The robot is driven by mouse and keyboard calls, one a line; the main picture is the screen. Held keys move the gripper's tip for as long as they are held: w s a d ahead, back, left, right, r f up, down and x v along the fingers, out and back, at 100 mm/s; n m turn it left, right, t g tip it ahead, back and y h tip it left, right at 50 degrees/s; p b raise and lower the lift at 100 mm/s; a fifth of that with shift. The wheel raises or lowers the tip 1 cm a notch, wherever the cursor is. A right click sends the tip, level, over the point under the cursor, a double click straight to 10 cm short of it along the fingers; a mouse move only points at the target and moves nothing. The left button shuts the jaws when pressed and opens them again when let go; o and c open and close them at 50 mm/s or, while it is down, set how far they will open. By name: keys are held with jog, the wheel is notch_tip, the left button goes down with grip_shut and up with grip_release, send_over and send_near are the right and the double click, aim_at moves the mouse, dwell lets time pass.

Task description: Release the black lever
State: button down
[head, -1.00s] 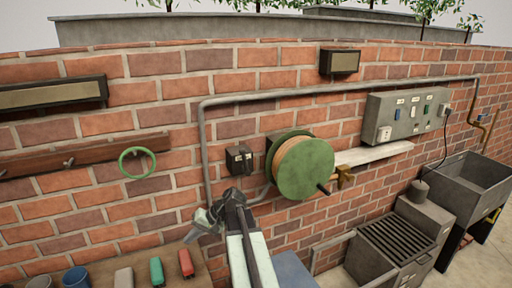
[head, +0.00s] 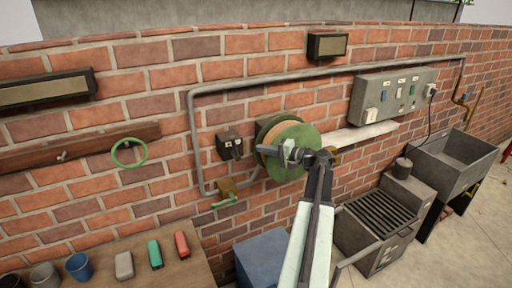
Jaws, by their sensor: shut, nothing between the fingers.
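A small black box (head: 230,147) is fixed to the brick wall, left of the hose reel. A dark lever-like part (head: 237,150) shows on its front; its exact position is too small to tell. My gripper (head: 265,150) reaches in from the lower right and points left, in front of the green hose reel (head: 294,134). Its fingers are shut and empty. The tips are a little right of the black box in the picture; I cannot tell how far out from the wall they are. The gripper and arm hide part of the reel and its crank.
A grey pipe (head: 191,125) runs around the box and reel. Below the box is a brass valve with a green handle (head: 225,202). A green ring (head: 129,153) hangs at left. A blue box (head: 262,259) stands below, and a grey switch panel (head: 393,94) is at right.

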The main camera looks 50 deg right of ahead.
jog(key=r+x, duration=0.1)
jog(key=x, duration=0.7)
jog(key=shift+w+f+b, duration=0.4)
jog(key=shift+w+f, duration=0.05)
jog(key=shift+f, duration=0.05)
jog(key=shift+a, duration=0.1)
jog(key=shift+w+a+r+n+p, duration=0.15)
jog(key=shift+a+n+p, duration=0.25)
jog(key=shift+p, duration=0.45)
